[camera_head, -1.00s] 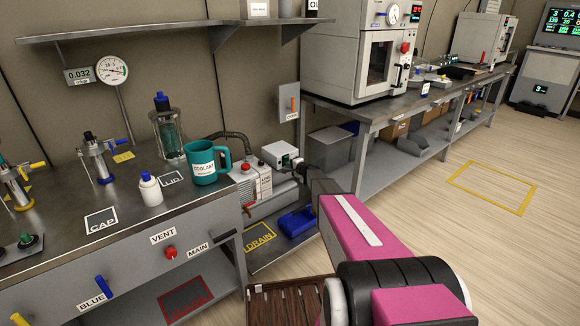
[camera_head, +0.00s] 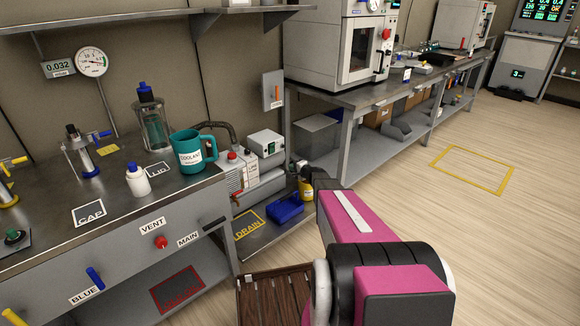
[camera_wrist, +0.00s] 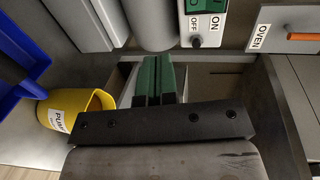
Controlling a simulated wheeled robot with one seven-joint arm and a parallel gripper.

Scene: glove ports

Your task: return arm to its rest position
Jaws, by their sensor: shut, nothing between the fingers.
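My arm, with pink and black links, reaches from the lower right of the head view toward the gap between the two benches. The fingers are hard to make out in the head view. In the wrist view my gripper (camera_wrist: 155,80) has two green fingers side by side, shut with nothing between them. They point toward the pump equipment, below a white box with a green ON/OFF switch (camera_wrist: 194,25). A yellow container (camera_wrist: 88,106) with a label starting "PUM" is left of the fingers, apart from them. It also shows in the head view (camera_head: 306,187) beside the arm's end.
A blue tray (camera_head: 285,209) lies on the low shelf by the DRAIN mark. A teal COOLANT mug (camera_head: 190,156) and a white bottle (camera_head: 137,181) stand on the left bench. The OVEN switch panel (camera_head: 272,92) is on the wall. Open floor lies at right.

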